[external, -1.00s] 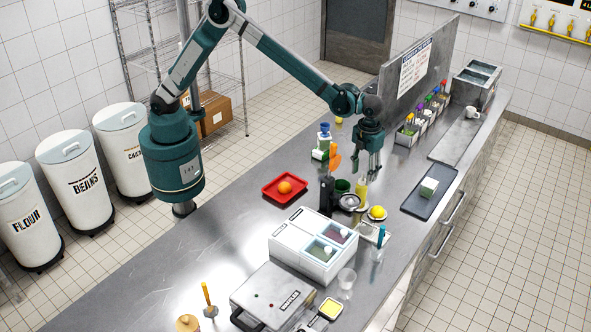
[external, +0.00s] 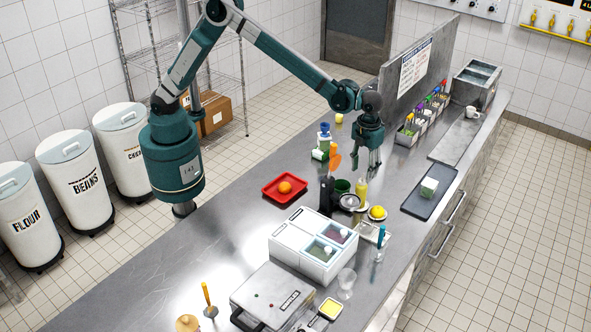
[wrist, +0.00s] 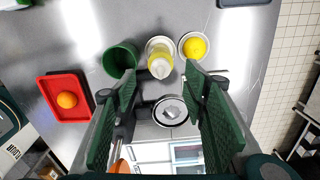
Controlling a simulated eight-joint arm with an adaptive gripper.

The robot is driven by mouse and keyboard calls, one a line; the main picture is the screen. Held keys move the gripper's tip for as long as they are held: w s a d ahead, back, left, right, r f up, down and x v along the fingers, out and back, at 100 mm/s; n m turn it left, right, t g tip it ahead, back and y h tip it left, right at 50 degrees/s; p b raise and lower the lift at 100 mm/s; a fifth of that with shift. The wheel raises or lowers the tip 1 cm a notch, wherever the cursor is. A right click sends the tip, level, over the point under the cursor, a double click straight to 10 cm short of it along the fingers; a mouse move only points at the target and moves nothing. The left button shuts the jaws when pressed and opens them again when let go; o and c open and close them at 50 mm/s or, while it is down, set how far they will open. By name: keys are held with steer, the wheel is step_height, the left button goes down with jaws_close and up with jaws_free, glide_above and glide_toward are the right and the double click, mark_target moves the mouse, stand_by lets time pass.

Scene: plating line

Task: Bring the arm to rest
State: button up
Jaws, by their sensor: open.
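My gripper (external: 374,158) hangs from the outstretched teal arm, above the steel counter (external: 230,237). It points down and stays clear of the counter. In the wrist view my gripper (wrist: 164,95) shows two green fingers spread apart with nothing held between them. Below and around it in that view are a green cup (wrist: 121,60), a yellow bottle (wrist: 160,66), a lemon (wrist: 195,47) in a small dish and a round metal lid or pan (wrist: 171,111).
A red tray (external: 270,193) with an orange (external: 285,187) lies left of the gripper. A dark tray (external: 412,205) with a pale green block (external: 429,187) lies right. A white two-bin unit (external: 286,251) and a press (external: 262,297) stand nearer. Bare counter lies at the front left.

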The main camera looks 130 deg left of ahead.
steer(key=s+d+r+n+t+b, duration=0.1)
steer(key=s+d+r+n+b, duration=0.1)
steer(key=s+d+r+n, duration=0.45)
steer(key=s+d+r+n+t+b, duration=0.1)
steer(key=s+d+r+t+b, duration=0.15)
steer(key=s, duration=0.65)
steer(key=s+d+r+n+b, duration=0.1)
steer(key=s+d+r+n, duration=0.35)
steer(key=s, duration=0.35)
steer(key=s+d+f+n+t+b, duration=0.1)
steer(key=s+d+f+n, duration=0.1)
steer(key=s, duration=0.6)
steer(key=s+d+f+n+t+b, duration=0.1)
steer(key=s+d+f+n+b, duration=0.1)
steer(key=s, duration=0.7)
steer(key=s+d+f+n+t+b, duration=0.1)
steer(key=s+d+f+n, duration=0.2)
steer(key=s, duration=0.6)
steer(key=shift+s+d+f+n+t, duration=0.2)
steer(key=shift+d+f+n+t, duration=0.15)
steer(key=shift+d, duration=0.95)
